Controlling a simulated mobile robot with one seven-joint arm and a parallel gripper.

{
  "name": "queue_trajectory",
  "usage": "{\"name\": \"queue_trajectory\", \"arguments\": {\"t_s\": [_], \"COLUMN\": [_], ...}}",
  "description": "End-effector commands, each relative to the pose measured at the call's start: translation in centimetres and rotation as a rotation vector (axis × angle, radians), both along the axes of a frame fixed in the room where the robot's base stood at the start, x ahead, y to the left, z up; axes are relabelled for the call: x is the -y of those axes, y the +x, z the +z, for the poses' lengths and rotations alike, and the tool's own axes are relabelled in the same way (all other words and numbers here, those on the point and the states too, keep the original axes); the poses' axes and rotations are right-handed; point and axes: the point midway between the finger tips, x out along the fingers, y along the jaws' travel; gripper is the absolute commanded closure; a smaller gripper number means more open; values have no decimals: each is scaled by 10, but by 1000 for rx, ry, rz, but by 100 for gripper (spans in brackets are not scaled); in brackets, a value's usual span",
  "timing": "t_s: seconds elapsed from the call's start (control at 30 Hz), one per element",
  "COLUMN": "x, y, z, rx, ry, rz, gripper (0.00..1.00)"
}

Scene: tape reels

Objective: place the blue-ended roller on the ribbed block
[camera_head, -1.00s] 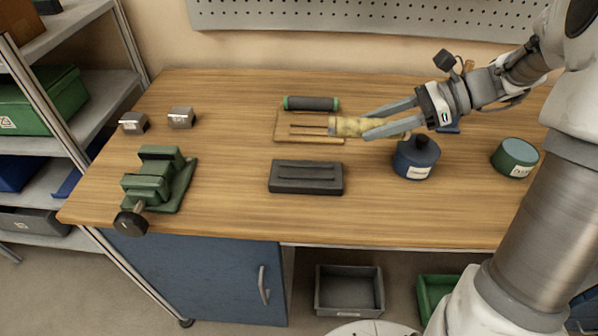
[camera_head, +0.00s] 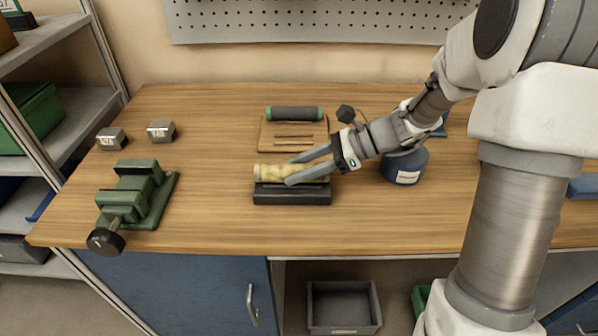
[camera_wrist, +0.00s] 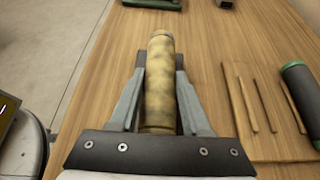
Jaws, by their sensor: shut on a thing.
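My gripper (camera_head: 290,171) is shut on a mottled yellow-tan roller (camera_head: 268,172), one finger on each side of it. The roller lies roughly level, left to right, over the dark ribbed block (camera_head: 292,198); whether it touches the block I cannot tell.
A blue container (camera_head: 404,170) stands to the right, close to my arm. A green vise (camera_head: 136,195) and two small metal blocks (camera_head: 161,131) are at left. The table in front of the block is clear.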

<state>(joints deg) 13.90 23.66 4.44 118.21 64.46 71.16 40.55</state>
Motion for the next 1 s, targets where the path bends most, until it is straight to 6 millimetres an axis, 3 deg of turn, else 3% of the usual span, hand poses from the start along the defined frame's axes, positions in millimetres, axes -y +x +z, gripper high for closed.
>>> {"name": "queue_trajectory", "arguments": {"t_s": [0.33,0.37,0.53,0.87,1.0], "x": [0,0,0,0,16], "y": [0,0,0,0,1], "z": [-4,-5,-4,0,8], "rx": [1,1,1,2,3], "ry": [1,0,0,0,0], "rz": [0,0,0,0,-4], "gripper": [100,51,22,22,22]}}
